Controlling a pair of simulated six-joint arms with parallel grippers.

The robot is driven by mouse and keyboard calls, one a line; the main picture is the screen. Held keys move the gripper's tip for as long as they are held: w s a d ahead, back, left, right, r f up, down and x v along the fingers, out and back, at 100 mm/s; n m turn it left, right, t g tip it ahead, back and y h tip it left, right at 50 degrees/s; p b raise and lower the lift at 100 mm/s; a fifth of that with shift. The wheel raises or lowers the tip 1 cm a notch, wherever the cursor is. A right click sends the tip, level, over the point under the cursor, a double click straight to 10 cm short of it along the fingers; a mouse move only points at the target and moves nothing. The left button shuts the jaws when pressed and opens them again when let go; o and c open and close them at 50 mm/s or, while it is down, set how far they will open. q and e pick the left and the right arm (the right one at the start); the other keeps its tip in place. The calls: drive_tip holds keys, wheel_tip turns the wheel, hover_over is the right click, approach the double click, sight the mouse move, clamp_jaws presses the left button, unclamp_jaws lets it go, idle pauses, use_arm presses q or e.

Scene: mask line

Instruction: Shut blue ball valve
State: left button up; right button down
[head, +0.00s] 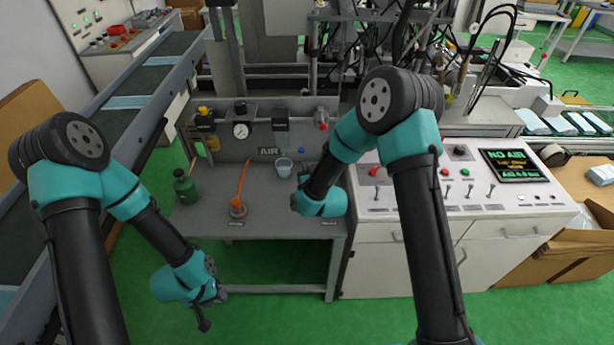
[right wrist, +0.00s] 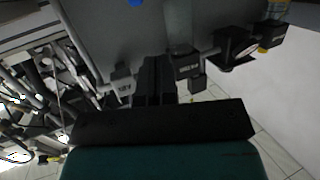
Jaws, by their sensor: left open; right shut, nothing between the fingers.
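A small blue part (head: 301,150), which looks like the blue valve handle, sits on the grey air panel to the right of the AIR label. A blue spot (right wrist: 135,3) also shows at the top edge of the right wrist view. Whether the valve is open or shut is too small to tell. My right gripper (right wrist: 156,82) is shut and empty, with its dark fingers pointing towards the panel and apart from the blue spot. In the head view its wrist is in front of the bench, below the blue part. My left gripper (head: 204,316) hangs low in front of the bench, open and empty.
The panel carries a gauge (head: 240,130) and a red knob (head: 323,125). A control console (head: 465,195) showing NO AIR stands to the right.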

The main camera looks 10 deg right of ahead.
drive_tip(key=s, duration=0.3)
drive_tip(key=shift+s+a+r, duration=0.2)
drive_tip(key=shift+s+a, duration=0.05)
drive_tip(key=shift+f, duration=0.1)
